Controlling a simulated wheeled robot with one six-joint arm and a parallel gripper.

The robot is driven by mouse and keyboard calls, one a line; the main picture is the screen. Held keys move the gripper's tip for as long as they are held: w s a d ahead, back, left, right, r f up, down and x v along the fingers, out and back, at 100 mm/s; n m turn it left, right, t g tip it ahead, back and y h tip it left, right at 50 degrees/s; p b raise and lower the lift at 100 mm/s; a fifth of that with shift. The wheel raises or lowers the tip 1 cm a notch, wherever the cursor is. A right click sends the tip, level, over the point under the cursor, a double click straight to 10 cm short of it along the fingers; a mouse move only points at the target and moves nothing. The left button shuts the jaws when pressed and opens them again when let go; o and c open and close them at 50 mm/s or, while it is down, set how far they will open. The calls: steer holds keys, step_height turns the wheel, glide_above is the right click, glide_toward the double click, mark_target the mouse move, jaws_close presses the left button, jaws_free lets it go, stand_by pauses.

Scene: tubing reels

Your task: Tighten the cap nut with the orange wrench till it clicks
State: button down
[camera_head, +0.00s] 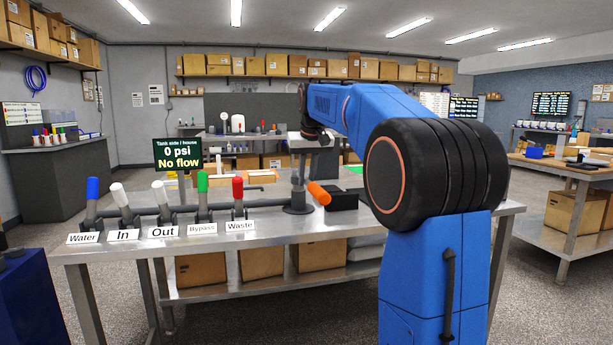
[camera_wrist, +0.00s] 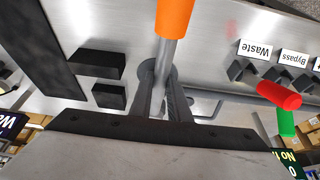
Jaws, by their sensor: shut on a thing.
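The orange wrench shows its orange handle (camera_head: 318,192) just right of a dark grey upright fitting (camera_head: 297,202) on the metal bench. In the wrist view the wrench's handle (camera_wrist: 174,14) is at the top, with its grey shank running down between my fingers. My gripper (camera_wrist: 163,88) is shut on the wrench's shank, above the round dark base of the fitting. The cap nut cannot be made out, and the wrench's head is hidden by my fingers and gripper body.
A row of coloured valve levers, including the red Waste lever (camera_head: 238,190), stands left of the fitting. A black block (camera_head: 343,199) sits close to its right. The sign (camera_head: 178,154) reads 0 psi, No flow.

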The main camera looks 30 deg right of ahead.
steer(key=shift+f, duration=0.8)
steer(key=shift+a, duration=0.15)
steer(key=shift+w+a+m, duration=0.2)
steer(key=shift+a+m, duration=0.2)
steer(key=shift+m, duration=0.1)
steer(key=shift+a+h, duration=0.1)
steer(key=shift+h, duration=0.2)
steer(key=shift+w+a+m, duration=0.2)
steer(key=shift+a+m, duration=0.15)
steer(key=shift+m, duration=0.15)
steer(key=shift+a, duration=0.1)
steer(key=shift+w+a+m+g+h, duration=0.25)
steer(key=shift+w+a+m, duration=0.2)
steer(key=shift+a+m, duration=0.3)
steer(key=shift+w+a+m+g+h, duration=0.15)
steer(key=shift+w+a+m+h, duration=0.3)
steer(key=shift+m, duration=0.4)
steer(key=shift+a, duration=0.1)
